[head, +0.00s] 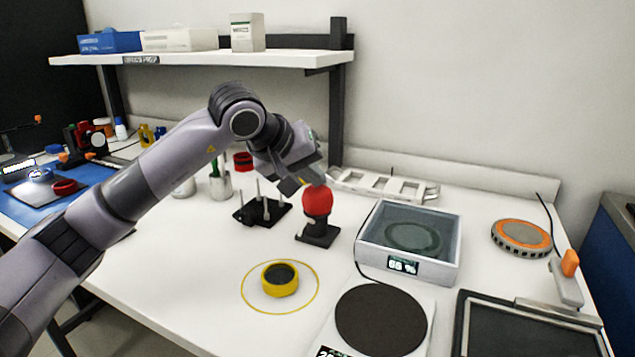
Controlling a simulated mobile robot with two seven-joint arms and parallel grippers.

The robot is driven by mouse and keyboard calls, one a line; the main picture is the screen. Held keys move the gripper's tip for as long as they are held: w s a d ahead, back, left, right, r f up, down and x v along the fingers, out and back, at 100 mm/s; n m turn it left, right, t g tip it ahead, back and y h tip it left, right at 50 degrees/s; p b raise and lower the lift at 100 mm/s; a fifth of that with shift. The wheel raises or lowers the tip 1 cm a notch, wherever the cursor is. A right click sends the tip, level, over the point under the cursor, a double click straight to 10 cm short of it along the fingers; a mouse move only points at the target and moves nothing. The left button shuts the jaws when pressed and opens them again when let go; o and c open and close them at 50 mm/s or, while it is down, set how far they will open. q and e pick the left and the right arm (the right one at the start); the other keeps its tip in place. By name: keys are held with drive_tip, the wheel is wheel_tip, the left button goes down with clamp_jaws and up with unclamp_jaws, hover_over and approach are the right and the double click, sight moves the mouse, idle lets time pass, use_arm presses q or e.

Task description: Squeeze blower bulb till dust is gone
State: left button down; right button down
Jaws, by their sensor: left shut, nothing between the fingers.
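A red blower bulb (317,201) stands upright on a small black stand (317,234) near the middle of the bench. My left gripper (308,184) is just above and behind the bulb's top, pointing down. Its fingers are shut with nothing between them, and I cannot tell whether they touch the bulb. A grey box with a clear top (408,242) stands right of the bulb; its display reads about 65 %, and a dark ring shows inside. A yellow ring with a dark centre (280,279) sits inside a thin yellow circle. My right gripper is not in view.
A black rack with posts (262,212) stands left of the bulb. A round dark plate (381,320) lies in front, a dark tray (530,332) at front right. An orange-topped disc (521,236) is at right. A shelf (200,58) hangs over the back left.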

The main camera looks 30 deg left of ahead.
sight(312, 191)
use_arm(q)
drive_tip(key=shift+r+p, duration=0.55)
drive_tip(key=shift+r, duration=0.3)
drive_tip(key=shift+r, duration=0.15)
wheel_tip(312, 191, up, 5)
drive_tip(key=p, duration=0.4)
idle(0.5)
